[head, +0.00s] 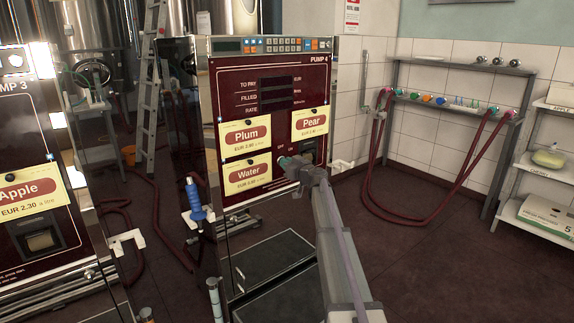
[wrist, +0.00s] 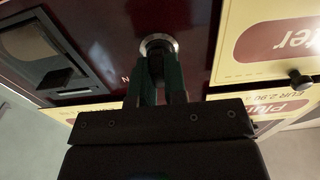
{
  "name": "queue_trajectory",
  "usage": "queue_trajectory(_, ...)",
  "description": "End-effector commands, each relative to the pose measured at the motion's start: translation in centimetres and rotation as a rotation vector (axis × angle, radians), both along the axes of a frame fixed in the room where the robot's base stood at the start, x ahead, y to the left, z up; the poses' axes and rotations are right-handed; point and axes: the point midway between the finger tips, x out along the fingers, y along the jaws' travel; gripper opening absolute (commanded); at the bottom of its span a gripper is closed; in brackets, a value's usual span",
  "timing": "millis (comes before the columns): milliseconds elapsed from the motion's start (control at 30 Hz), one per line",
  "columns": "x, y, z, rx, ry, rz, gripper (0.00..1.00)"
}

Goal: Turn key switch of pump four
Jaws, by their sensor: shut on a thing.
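Pump four (head: 270,80) is a dark red panel in a metal frame, with Plum, Pear and Water cards on it. My arm reaches its lower right part, and my gripper (head: 287,163) is at the panel beside the Water card. In the wrist view the key switch (wrist: 158,44) shows as a round metal ring with a dark centre. The two green fingers of my gripper (wrist: 160,82) are shut on the key at this switch. The fingers hide most of the key, and I cannot tell its turn angle.
A receipt or display slot (wrist: 42,55) sits beside the switch. Pump three (head: 30,130) stands at the left. A blue nozzle (head: 194,200) hangs at pump four's left side. A rack with red hoses (head: 445,100) stands at the right. Floor is open between pump and rack.

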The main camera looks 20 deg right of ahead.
Motion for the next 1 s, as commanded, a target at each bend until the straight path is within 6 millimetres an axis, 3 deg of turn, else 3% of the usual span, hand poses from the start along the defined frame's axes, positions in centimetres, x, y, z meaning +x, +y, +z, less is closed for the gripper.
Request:
queue_trajectory(533, -0.01, -0.02, -0.03, 0.061, 0.016, 0.000, 0.00)
queue_trajectory(1000, 0.02, -0.13, -0.09, 0.415, 0.101, 0.001, 0.00)
